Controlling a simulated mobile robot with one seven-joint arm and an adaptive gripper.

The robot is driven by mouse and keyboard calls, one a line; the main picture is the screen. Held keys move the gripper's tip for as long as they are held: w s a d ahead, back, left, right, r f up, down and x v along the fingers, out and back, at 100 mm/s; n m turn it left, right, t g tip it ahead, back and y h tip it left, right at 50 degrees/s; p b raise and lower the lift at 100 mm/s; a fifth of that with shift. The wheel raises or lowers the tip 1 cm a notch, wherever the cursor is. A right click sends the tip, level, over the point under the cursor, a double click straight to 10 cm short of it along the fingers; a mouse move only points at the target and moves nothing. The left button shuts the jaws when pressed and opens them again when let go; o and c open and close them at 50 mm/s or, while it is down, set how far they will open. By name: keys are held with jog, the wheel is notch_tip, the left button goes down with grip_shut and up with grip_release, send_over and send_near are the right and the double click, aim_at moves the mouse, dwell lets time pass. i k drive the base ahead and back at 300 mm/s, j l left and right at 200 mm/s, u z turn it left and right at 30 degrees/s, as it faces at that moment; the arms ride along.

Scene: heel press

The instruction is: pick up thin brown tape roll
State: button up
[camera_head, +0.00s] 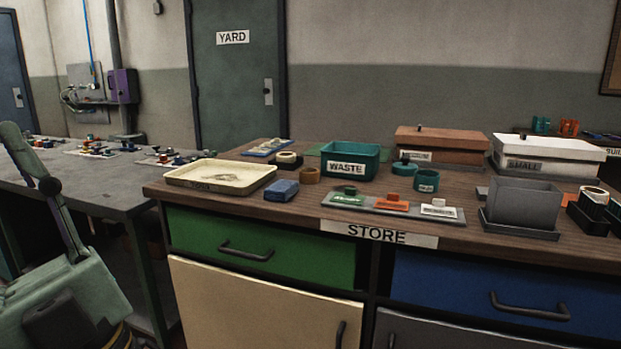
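A small brown tape roll (309,175) lies on the wooden counter (290,212), just behind the blue block and left of the teal waste bin. How thin it is cannot be told clearly at this distance. A cream roll with a dark base (286,158) sits behind it to the left. My gripper is not in view, so its state and its distance from the roll do not show.
Near the roll are a cream tray (221,189), a blue block (281,191) and the waste bin (350,173). The store front has drawers below.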

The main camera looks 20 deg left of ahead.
aim_at(307, 176)
jog(key=u, duration=0.6)
jog(key=i+l+u, duration=0.1)
jog(key=i+u, duration=0.4)
jog(key=i+l+u, duration=0.3)
jog(key=i+u, duration=0.2)
jog(key=i+l, duration=0.5)
jog(key=i+u, duration=0.05)
jog(key=i, duration=0.1)
